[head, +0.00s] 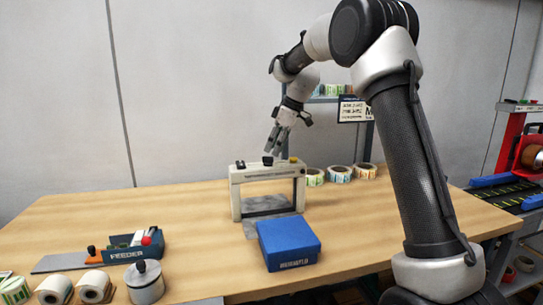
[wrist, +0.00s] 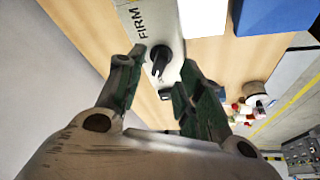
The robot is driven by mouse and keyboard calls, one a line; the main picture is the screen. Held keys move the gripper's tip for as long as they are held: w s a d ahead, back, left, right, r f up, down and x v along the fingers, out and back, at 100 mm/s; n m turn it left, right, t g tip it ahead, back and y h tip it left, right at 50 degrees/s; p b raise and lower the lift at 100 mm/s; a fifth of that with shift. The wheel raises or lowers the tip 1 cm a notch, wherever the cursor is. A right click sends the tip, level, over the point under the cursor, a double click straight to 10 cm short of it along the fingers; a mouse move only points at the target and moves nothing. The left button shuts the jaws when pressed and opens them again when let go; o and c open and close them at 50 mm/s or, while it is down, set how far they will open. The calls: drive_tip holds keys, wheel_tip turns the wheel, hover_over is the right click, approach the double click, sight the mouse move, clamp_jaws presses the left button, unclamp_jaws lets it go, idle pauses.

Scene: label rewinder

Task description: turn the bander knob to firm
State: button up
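The bander (head: 236,196) is a pale arch-shaped frame standing on the table, with small knobs along its top bar. Its black knob (head: 267,160) sits mid-bar, just below my gripper (head: 273,149). In the wrist view the black knob (wrist: 160,58) shows on the pale top face, with the word FIRM (wrist: 139,20) printed to its upper left. My gripper (wrist: 163,62) is open, its green-padded fingers to either side of the knob in the picture. No contact shows, and I cannot tell which setting the knob points to.
A blue box (head: 288,245) stands right in front of the bander. Label rolls (head: 340,174) stand behind right. A feeder (head: 125,250), a lidded pot (head: 145,283) and more rolls (head: 94,286) are at front left. The table (head: 180,215) left of the bander is clear.

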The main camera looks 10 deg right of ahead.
sight(270, 157)
drive_tip(key=shift+x, duration=1.95)
drive_tip(key=shift+c, duration=0.2)
clamp_jaws()
